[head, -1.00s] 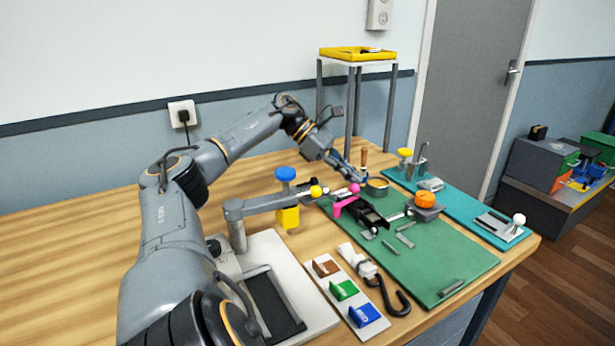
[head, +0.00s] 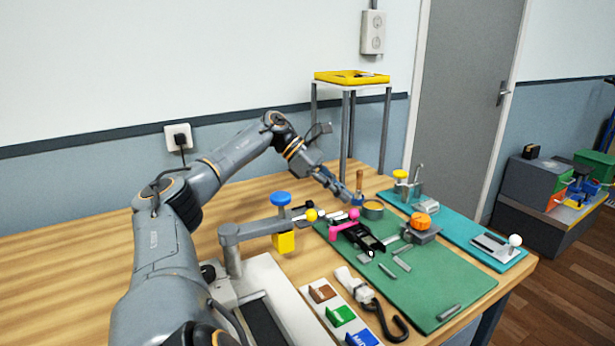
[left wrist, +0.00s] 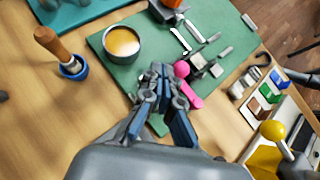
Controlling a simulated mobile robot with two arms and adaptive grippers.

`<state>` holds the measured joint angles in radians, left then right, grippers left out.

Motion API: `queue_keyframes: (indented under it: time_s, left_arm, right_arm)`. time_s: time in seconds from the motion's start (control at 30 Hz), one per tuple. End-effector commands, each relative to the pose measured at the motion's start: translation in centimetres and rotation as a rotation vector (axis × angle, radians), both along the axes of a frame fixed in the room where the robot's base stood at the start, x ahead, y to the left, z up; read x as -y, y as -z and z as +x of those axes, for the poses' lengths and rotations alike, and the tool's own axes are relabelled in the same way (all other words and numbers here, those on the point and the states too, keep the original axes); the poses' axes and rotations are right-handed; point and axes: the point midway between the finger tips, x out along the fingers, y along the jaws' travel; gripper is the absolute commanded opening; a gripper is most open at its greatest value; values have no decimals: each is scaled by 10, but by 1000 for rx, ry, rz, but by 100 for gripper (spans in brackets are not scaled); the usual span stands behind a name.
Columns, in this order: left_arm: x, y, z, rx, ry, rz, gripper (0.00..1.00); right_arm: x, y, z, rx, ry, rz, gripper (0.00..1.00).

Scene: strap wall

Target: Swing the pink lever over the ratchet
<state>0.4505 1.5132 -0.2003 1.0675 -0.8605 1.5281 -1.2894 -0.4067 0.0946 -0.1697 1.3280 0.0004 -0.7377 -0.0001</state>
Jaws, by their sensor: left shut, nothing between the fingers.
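The pink lever (head: 346,223), with a round pink knob, stands at the near-left end of the black ratchet (head: 368,241) on the green mat. In the left wrist view the pink lever (left wrist: 189,87) lies just right of my fingers. My left gripper (head: 343,193) is shut and empty, above and just behind the lever's knob in the head view. Its fingertips (left wrist: 160,76) point at the green mat in the left wrist view. I cannot tell whether they touch the lever. My right gripper is in neither view.
A grey arm with a yellow ball (head: 311,215) and a blue knob (head: 281,198) stands left. A strap hook (head: 392,326) and coloured tiles (head: 340,316) lie in front.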

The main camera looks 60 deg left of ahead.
Motion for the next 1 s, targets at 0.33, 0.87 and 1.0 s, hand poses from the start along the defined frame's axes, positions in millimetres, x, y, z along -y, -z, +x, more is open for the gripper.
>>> queue_keyframes:
  time_s: [0.33,0.87,1.0]
  left_arm:
    - [-38,-41,-31,9,-2,-3,0]
    - [-57,-60,-50,2,1,-1,0]
    - [-58,-60,-50,-1,0,-1,0]
  right_arm:
    - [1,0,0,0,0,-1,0]
    - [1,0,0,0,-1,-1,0]
    - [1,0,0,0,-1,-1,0]
